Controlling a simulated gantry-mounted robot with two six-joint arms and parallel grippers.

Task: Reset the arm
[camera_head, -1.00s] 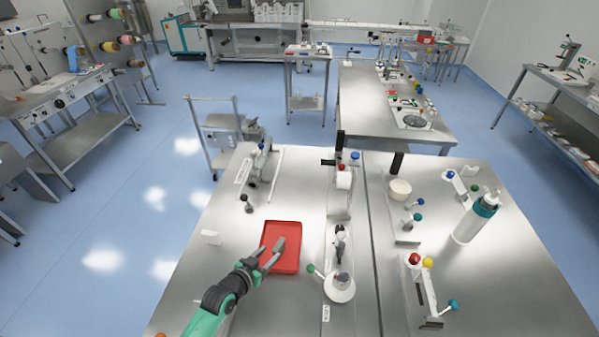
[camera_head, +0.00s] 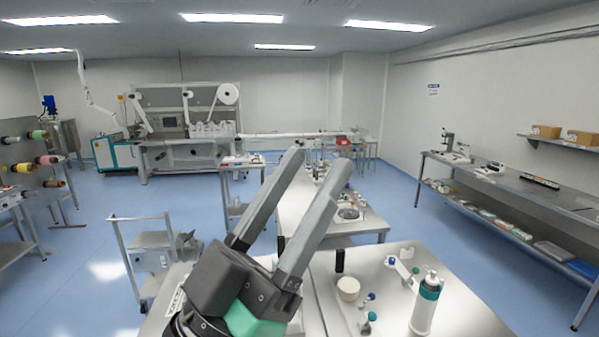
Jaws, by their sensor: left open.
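My left gripper (camera_head: 312,190) is large in the camera_head view, raised close to the camera and above the front steel table. Its two grey fingers point up and to the right and stand apart, with nothing between them. Its dark wrist and a green link show at the bottom of the picture. It hides much of the left part of the front table. My right gripper is not in view.
The front steel table (camera_head: 385,274) holds a white bottle with a teal band (camera_head: 425,304) and a cream roll (camera_head: 348,288). A metal cart (camera_head: 150,258) stands at the left. A long bench (camera_head: 510,190) runs along the right wall. Blue floor lies open between.

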